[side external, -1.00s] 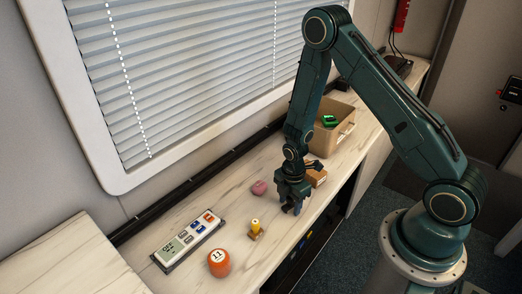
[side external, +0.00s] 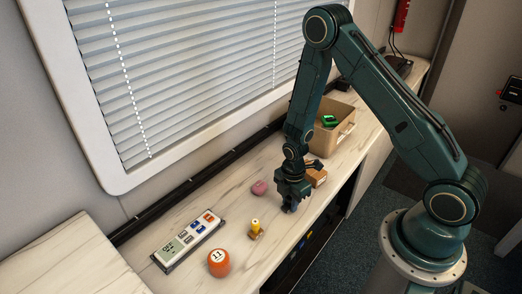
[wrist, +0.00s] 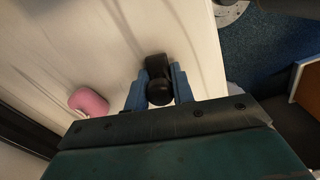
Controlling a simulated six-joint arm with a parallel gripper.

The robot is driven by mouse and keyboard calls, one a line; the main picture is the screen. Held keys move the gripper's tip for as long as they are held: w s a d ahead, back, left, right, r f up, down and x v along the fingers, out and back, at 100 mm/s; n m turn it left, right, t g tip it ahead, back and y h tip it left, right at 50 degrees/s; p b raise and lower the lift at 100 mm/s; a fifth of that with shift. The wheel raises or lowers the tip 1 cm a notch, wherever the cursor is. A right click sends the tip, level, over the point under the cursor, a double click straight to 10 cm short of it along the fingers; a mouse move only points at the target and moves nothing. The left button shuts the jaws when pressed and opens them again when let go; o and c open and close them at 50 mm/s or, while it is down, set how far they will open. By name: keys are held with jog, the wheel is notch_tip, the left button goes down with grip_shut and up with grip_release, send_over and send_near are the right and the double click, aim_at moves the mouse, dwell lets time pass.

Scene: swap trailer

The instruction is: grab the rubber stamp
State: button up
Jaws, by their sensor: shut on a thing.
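The rubber stamp (wrist: 157,63), a black piece with a round knob and a blockier base, is between my fingers in the wrist view. My gripper (wrist: 156,83) is shut on it, with one blue finger pressed on each side. In the side view my gripper (side external: 290,207) points down at the worktop near its front edge. There the stamp is mostly hidden by the fingers. I cannot tell whether it still touches the worktop.
A pink rounded piece (side external: 259,187) lies left of my gripper. A small brown box (side external: 317,177) and a tan bin (side external: 342,133) stand behind.

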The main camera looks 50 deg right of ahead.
notch_tip(320, 180, up, 20)
dwell(0.9)
jog(key=shift+f, duration=0.1)
dwell(0.5)
